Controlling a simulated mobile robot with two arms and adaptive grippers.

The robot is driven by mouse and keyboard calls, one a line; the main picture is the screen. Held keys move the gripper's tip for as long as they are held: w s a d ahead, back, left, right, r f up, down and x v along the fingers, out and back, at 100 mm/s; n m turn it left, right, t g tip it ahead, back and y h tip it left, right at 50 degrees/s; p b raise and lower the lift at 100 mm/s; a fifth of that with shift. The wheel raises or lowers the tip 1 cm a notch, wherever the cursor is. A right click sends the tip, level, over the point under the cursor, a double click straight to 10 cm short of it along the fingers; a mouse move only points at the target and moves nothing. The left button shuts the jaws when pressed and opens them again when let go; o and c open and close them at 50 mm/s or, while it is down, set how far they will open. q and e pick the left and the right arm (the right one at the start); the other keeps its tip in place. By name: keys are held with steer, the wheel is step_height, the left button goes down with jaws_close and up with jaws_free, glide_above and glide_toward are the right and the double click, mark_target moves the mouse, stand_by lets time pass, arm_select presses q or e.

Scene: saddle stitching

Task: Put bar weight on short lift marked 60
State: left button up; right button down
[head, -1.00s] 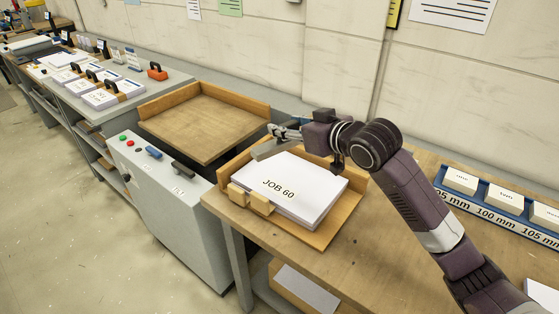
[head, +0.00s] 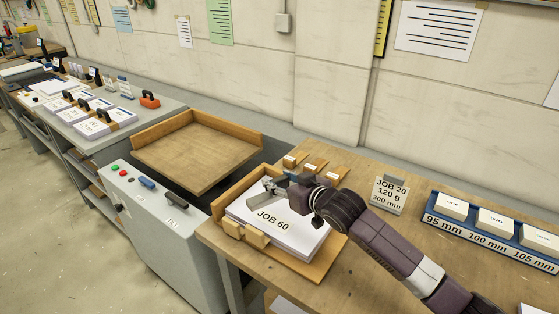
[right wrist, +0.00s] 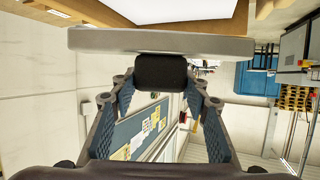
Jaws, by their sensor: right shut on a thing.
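A short stack of white sheets marked JOB 60 (head: 285,228) lies in a wooden corner tray (head: 318,266) on the bench. My right gripper (head: 268,188) is over the back part of this stack. In the right wrist view its fingers (right wrist: 160,84) are shut on the black handle (right wrist: 161,72) of a grey bar weight (right wrist: 160,43). White paper (right wrist: 172,8) shows just beyond the bar. My left gripper is not in view.
A JOB 20 sign (head: 389,194) and a blue rack (head: 455,226) with white stacks are to the right. A grey machine (head: 165,235) and an empty wooden tray (head: 195,158) are to the left.

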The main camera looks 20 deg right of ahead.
mark_target(280, 199)
steer(key=shift+w+f+p, duration=0.1)
steer(key=shift+f+p, duration=0.35)
steer(key=shift+f, duration=2.7)
steer(key=c, duration=1.2)
jaws_free()
steer(key=shift+s+f, duration=0.2)
steer(key=shift+f, duration=0.1)
steer(key=shift+o, duration=0.5)
steer(key=b+v, duration=0.2)
steer(key=v, duration=0.8)
steer(key=shift+s, duration=0.3)
steer(key=shift+v, duration=0.75)
